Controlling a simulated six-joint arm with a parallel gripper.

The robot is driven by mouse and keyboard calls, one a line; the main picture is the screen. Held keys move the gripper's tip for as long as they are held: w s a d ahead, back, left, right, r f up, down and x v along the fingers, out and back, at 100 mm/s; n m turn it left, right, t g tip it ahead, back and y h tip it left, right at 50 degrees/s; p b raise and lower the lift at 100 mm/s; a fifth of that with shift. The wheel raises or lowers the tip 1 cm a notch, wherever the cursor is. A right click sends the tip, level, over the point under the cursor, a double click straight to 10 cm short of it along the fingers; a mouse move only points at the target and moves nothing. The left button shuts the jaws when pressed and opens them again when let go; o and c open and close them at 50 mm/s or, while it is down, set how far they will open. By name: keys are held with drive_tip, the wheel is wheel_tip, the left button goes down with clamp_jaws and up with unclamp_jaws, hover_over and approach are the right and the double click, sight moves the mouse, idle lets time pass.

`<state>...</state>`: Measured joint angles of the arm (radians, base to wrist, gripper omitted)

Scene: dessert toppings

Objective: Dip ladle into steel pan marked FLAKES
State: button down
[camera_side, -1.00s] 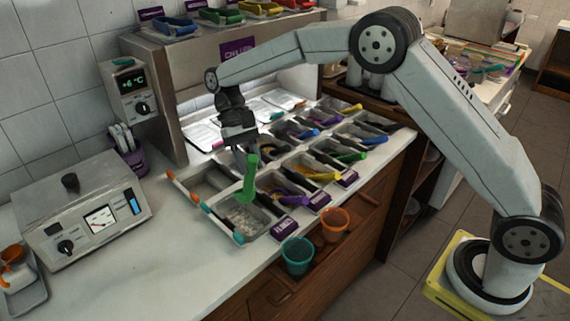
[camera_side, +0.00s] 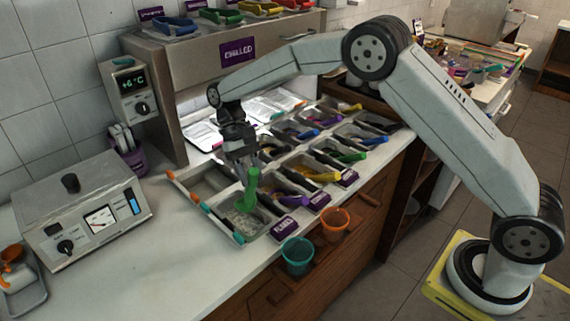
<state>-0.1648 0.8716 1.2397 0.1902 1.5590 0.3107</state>
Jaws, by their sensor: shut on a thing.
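My gripper (camera_side: 246,163) is shut on the handle of a green ladle (camera_side: 252,184) and points down over the near-left steel pan. The ladle hangs roughly upright, and its lower end is at the pale flaky contents of that steel pan (camera_side: 262,231). Whether the ladle's bowl is under the flakes or just touching them cannot be told. The lettering on the pan's purple label is too small to read.
Several steel pans with coloured scoops and purple labels (camera_side: 284,228) fill the counter to the right. A teal cup (camera_side: 298,256) and an orange cup (camera_side: 334,223) hang at the front edge. A grey machine (camera_side: 82,212) stands left; a chilled cabinet (camera_side: 165,95) stands behind.

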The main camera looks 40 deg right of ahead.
sight(250, 204)
drive_tip(key=shift+w+f, duration=0.1)
drive_tip(key=shift+f, duration=4.8)
drive_tip(key=shift+w+d, duration=0.2)
drive_tip(key=shift+w, duration=0.8)
drive_tip(key=shift+w+d, duration=0.2)
drive_tip(key=shift+w, duration=0.75)
drive_tip(key=shift+w+d, duration=0.2)
drive_tip(key=shift+w, duration=0.8)
drive_tip(key=shift+s, duration=0.15)
drive_tip(key=shift+s+a+f+t, duration=0.1)
drive_tip(key=shift+s+f+t, duration=0.2)
drive_tip(key=shift+s+t, duration=0.15)
drive_tip(key=shift+s+a+f+t, duration=0.1)
drive_tip(key=shift+s+f+t, duration=0.3)
drive_tip(key=shift+s+t, duration=0.3)
drive_tip(key=shift+s+a+f+t+h, duration=0.2)
drive_tip(key=shift+s+f+t+h, duration=0.3)
drive_tip(key=shift+s+f+t, duration=0.55)
drive_tip(key=shift+w+r+t, duration=0.1)
drive_tip(key=shift+r+t, duration=0.1)
drive_tip(key=shift+t, duration=0.1)
